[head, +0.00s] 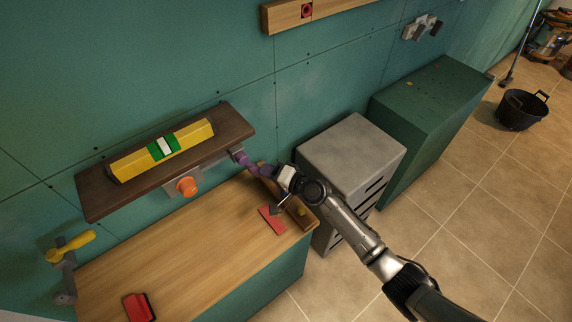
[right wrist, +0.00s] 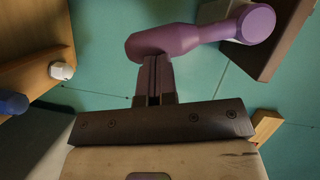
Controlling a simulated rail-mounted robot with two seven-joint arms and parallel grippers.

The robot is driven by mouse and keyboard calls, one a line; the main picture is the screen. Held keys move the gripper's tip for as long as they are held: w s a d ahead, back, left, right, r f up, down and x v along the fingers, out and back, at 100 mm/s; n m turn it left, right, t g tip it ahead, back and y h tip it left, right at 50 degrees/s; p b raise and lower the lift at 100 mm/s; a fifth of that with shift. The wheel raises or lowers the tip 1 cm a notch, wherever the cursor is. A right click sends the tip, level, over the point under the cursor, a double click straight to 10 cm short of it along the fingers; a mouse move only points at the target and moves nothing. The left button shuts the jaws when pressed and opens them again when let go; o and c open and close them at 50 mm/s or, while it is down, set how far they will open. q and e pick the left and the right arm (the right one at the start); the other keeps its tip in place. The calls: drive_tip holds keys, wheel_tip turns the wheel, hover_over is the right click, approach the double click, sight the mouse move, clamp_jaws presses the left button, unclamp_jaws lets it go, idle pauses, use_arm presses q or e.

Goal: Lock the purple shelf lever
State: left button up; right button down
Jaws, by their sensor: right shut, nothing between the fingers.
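The purple lever (head: 250,162) is mounted at the right end of the brown wall shelf (head: 95,190), under its edge, and slants down to the right. In the right wrist view the purple lever (right wrist: 185,38) crosses the top, with its round end (right wrist: 256,23) beside the brown shelf (right wrist: 268,62). My right gripper (head: 274,177) is at the lever's lower end, which it partly hides. In the right wrist view its fingers (right wrist: 154,78) are shut together, with their tips right at the lever; I cannot tell whether they touch it. My left gripper is not in view.
The wooden bench (head: 180,250) holds red items (head: 138,307). A grey cabinet (head: 345,150) and green cabinet (head: 425,100) stand to the right.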

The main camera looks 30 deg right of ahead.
drive_tip(key=shift+s+a+f+m+y+b, duration=0.15)
drive_tip(key=shift+a+f+m+y+b, duration=0.25)
drive_tip(key=shift+a+f+m+b, duration=0.55)
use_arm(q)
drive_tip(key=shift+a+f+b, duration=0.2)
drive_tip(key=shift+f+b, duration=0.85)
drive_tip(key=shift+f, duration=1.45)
use_arm(e)
drive_tip(key=shift+s+a+r+m+t, duration=0.15)
drive_tip(key=shift+a+m+t, duration=0.4)
drive_tip(key=shift+m, duration=0.4)
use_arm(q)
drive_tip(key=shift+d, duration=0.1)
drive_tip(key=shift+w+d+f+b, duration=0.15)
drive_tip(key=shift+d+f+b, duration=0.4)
use_arm(e)
drive_tip(key=w+d+v, duration=0.1)
drive_tip(key=d+v, duration=0.1)
drive_tip(key=v, duration=1)
drive_tip(key=shift+d, duration=0.45)
